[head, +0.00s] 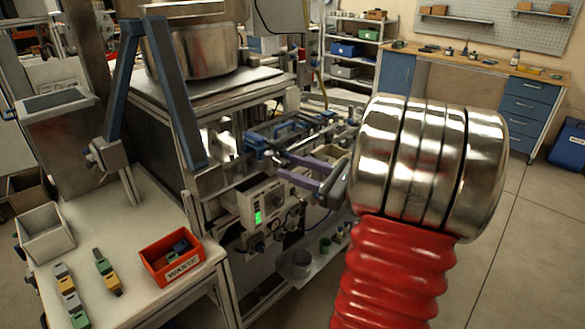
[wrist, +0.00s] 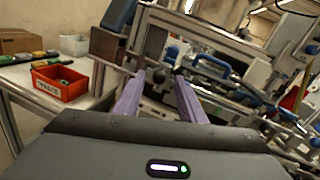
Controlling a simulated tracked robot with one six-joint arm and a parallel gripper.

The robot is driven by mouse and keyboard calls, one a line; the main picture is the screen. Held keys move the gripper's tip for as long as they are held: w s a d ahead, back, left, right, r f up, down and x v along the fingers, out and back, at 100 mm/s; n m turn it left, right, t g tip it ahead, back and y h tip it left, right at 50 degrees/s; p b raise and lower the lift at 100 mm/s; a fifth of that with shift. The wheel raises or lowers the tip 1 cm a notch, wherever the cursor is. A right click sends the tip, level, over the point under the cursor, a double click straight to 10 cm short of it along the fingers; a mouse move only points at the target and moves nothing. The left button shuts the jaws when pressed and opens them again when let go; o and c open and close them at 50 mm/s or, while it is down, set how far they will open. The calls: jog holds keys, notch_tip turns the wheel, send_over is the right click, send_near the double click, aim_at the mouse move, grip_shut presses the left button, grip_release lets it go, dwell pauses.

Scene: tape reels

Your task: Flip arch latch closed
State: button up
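A large blue arch-shaped bar (head: 176,95) stands upright over the left of the machine in the head view. Its left leg meets a grey joint block above the white table. It may be the arch latch, but I cannot tell for sure. Blue bars and clamps (head: 290,130) lie on the machine's front shelf. My gripper (head: 285,167) has purple fingers, spread apart and empty, in front of the machine, right of the arch. In the wrist view, the open gripper (wrist: 159,80) points at the machine, with a dark round knob (wrist: 158,74) beyond the fingertips.
A red waste bin (head: 172,258), a grey bin (head: 45,233) and small coloured blocks (head: 104,268) sit on the white table (head: 130,225) at left. A control box with a green display (head: 262,203) is below my gripper. Open floor lies at right.

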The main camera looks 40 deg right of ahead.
jog(key=v, duration=1.2)
jog(key=shift+s, duration=0.4)
jog(key=shift+f, duration=0.1)
jog(key=w+a+f+n+g+y, duration=0.25)
jog(key=a+n+g, duration=0.4)
jog(key=a, duration=0.65)
jog(key=w+a+f+n+g+y, duration=0.1)
jog(key=w+a+f+n+g, duration=0.15)
jog(key=a+n+g, duration=0.75)
jog(key=s+a+n+t+h, duration=0.2)
jog(key=a+n+h, duration=0.2)
jog(key=a+n, duration=0.2)
jog(key=s+a+n+t+h, duration=0.2)
jog(key=a+n+h, duration=0.2)
jog(key=a+n, duration=0.3)
jog(key=shift+s+r+n+t, duration=0.35)
jog(key=shift+r+n, duration=0.05)
jog(key=shift+n, duration=0.35)
